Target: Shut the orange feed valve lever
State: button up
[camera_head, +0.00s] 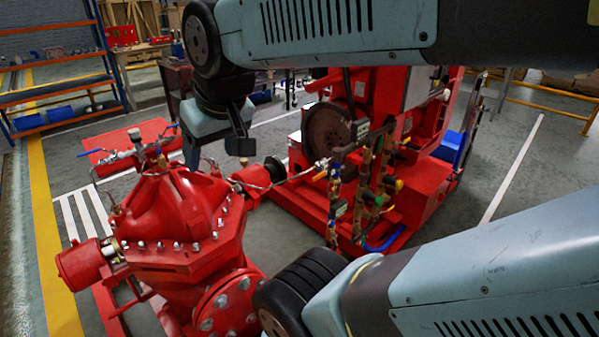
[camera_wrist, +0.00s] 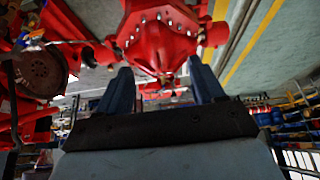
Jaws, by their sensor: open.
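A small orange lever (camera_head: 320,176) shows in the head view on the left of the upright pipe and valve cluster (camera_head: 365,180), in front of the red engine. At this size I cannot tell its exact angle. My gripper (camera_head: 240,146) hangs in the air to the left of the lever, apart from it, above and behind the red pump (camera_head: 180,215). In the wrist view my gripper (camera_wrist: 163,88) has its two dark fingers spread with nothing between them.
The red engine (camera_head: 430,120) stands behind the valve cluster. A thin hose (camera_head: 285,180) runs from the pump towards the cluster. My arm covers the top and lower right. Shelving (camera_head: 60,80) is far left.

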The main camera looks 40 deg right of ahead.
aim_at(322, 174)
jog(key=z, duration=0.05)
jog(key=k, duration=0.5)
jog(key=z, duration=1.6)
jog(key=k, duration=1.15)
jog(key=u, duration=0.35)
jog(key=i, duration=1.05)
jog(key=u, duration=0.1)
